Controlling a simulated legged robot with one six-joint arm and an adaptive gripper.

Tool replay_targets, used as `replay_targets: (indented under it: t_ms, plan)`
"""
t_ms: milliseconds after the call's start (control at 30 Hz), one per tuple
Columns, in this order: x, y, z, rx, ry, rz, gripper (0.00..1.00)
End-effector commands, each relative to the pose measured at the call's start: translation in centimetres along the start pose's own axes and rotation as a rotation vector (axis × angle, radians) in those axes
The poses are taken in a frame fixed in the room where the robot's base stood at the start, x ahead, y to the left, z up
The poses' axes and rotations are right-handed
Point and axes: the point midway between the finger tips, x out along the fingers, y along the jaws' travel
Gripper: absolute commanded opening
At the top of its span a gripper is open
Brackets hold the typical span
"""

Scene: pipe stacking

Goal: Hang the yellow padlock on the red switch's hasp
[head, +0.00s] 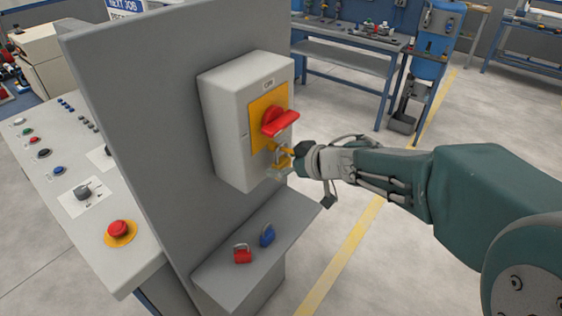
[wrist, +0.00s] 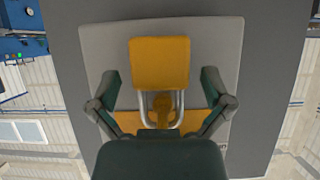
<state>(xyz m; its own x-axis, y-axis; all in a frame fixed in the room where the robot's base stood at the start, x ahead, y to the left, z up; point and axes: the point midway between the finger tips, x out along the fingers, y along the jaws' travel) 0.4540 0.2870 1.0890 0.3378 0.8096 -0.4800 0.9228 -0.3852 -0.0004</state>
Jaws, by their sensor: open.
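The red rotary switch (head: 279,120) sits on a yellow plate on a grey box. The yellow padlock (head: 283,159) is at the hasp just below the switch handle, partly hidden by my gripper (head: 290,163). In the wrist view the padlock body (wrist: 160,62) is clear, with its metal shackle reaching toward the yellow hasp part (wrist: 161,106). The shackle legs show on both sides of that part; I cannot tell if the shackle passes through its hole. My gripper is open, one finger on each side of the padlock, with gaps between.
A red padlock (head: 242,254) and a blue padlock (head: 267,235) rest on the grey shelf (head: 225,285) below the box. A control desk (head: 70,195) with buttons stands left of the grey panel (head: 150,130). Open floor lies to the right.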

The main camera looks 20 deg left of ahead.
Motion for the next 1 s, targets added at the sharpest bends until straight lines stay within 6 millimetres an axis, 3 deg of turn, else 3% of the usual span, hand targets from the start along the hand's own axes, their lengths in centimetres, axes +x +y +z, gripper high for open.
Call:
replay_targets:
  t_ms: [533, 700, 867, 1000]
  plan:
    - [-9.9, 0.1, 0.0, -0.001, 0.001, 0.005, 1.0]
    - [-11.3, 0.1, 0.0, 0.0, 0.0, 0.001, 1.0]
    - [-11.6, 0.1, 0.0, -0.001, 0.0, 0.003, 1.0]
    - [-12.5, 1.4, -1.1, -0.015, 0.047, 0.115, 1.0]
